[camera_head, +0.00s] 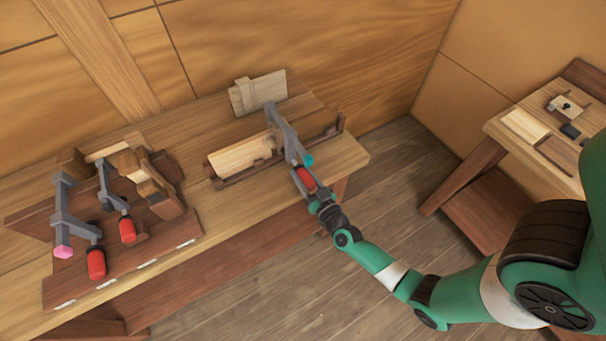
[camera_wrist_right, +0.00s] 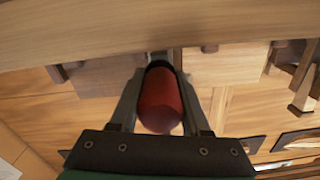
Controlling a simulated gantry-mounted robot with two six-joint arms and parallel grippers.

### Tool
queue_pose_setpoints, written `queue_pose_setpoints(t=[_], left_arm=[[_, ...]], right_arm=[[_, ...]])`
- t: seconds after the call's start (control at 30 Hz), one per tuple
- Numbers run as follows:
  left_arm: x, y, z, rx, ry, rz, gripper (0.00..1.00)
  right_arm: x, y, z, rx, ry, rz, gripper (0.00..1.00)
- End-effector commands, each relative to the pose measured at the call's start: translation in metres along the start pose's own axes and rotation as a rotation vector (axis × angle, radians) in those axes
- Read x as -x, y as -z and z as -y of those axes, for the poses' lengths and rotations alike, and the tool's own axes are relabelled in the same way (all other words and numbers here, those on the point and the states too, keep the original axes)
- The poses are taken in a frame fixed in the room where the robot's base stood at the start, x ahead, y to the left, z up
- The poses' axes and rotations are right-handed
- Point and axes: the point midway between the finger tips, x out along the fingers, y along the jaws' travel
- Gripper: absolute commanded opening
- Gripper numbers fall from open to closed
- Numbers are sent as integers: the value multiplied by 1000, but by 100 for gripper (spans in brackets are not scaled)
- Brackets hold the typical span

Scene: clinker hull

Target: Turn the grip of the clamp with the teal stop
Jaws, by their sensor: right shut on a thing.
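The clamp with the teal stop (camera_head: 307,160) has a grey bar (camera_head: 284,127) and sits across a wooden jig (camera_head: 225,182) near the right end of the bench. Its red grip (camera_head: 306,179) hangs at the bench's front edge. My right gripper (camera_head: 313,195) is shut on this red grip, with one finger on each side of it. In the right wrist view the red grip (camera_wrist_right: 160,100) stands between the two fingers. The grip's far end and the screw are mostly hidden there. My left gripper does not show.
Two other clamps stand at the left on a dark board (camera_head: 125,262), with red grips (camera_head: 97,264) and one pink stop (camera_head: 63,252). A light board (camera_head: 257,92) leans at the back wall. A side table (camera_head: 500,128) with small parts is at the right. The floor between is clear.

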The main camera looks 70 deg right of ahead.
Motion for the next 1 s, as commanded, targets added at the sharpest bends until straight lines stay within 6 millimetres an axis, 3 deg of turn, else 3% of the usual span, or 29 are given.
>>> queue_pose_setpoints(t=[0.47,1.0], left_arm=[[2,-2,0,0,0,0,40],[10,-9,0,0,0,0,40]], right_arm=[[0,0,0,-117,3,0,0],[0,-1,0,-592,16,-1,0]])
